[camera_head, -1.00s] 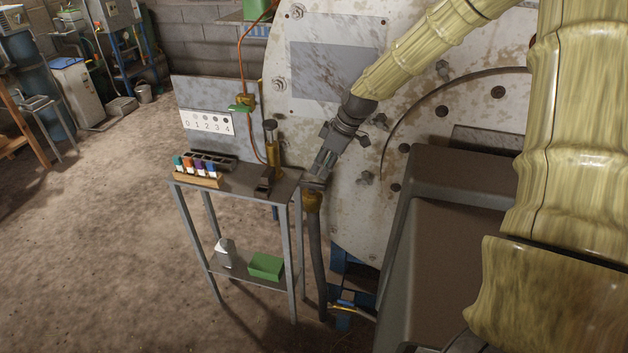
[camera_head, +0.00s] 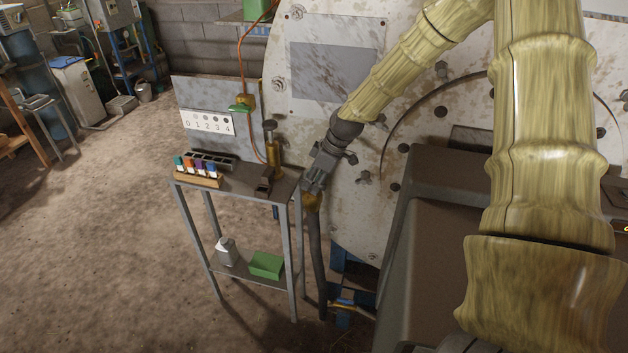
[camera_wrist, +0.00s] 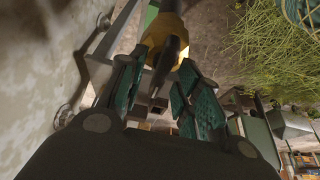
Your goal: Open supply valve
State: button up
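In the wrist view my gripper (camera_wrist: 160,92) is open, with one teal-padded finger on each side of the dark part. I cannot tell whether the fingers touch it. A green-handled brass fitting (camera_head: 242,104) sits on the copper tube.
The metal table (camera_head: 225,190) holds a vial rack (camera_head: 198,178) and a brass cylinder (camera_head: 273,152); a green box (camera_head: 266,265) is on its lower shelf. The large white round plate (camera_head: 350,215) stands close behind my gripper. The floor left of the table is clear.

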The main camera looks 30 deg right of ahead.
grip_shut()
jog(key=shift+m, duration=0.4)
jog(key=m+h, duration=0.1)
jog(key=m, duration=0.1)
jog(key=m+h+p, duration=0.1)
jog(key=m, duration=0.1)
jog(key=shift+a+r+m+t, duration=0.1)
jog(key=shift+a+m+t, duration=0.05)
jog(key=shift+m+t, duration=0.2)
jog(key=m+h+p, duration=0.1)
jog(key=m, duration=0.3)
jog(key=shift+t+h+p, duration=0.25)
jog(key=shift+h+p, duration=0.1)
jog(key=shift+h, duration=0.05)
jog(key=m+h+p, duration=0.1)
jog(key=m, duration=0.1)
jog(key=m+p, duration=0.1)
jog(key=m, duration=0.2)
jog(key=shift+w+a+r+m+g+h, duration=0.1)
jog(key=shift+a+m+g+h, duration=0.1)
jog(key=shift+m+g+h, duration=0.2)
jog(key=shift+m+g+h+p, duration=0.45)
jog(key=shift+m+p, duration=0.45)
jog(key=shift+m, duration=0.85)
